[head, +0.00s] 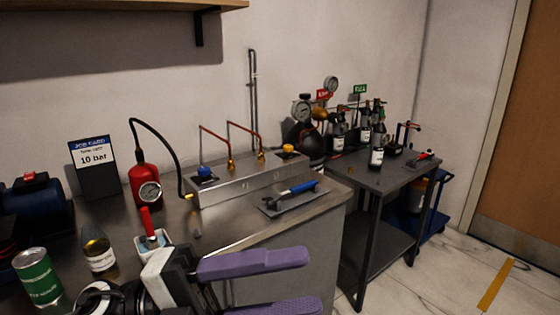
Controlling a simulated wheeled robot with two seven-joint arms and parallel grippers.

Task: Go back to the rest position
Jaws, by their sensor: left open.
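My left gripper (311,280) is at the bottom centre, in front of the steel workbench's front edge. Its two purple fingers point right and are spread apart, with nothing between them. The lower finger is partly cut off by the bottom of the picture. My right gripper is not in view.
The steel workbench (240,238) carries a red pump with a gauge (145,182), a metal manifold block (245,182), a blue-handled tool (298,188), a job card (93,153), a small bottle (99,252) and a green can (38,277). A dark side table (390,177) with several bottles stands right. Floor at lower right is mostly clear.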

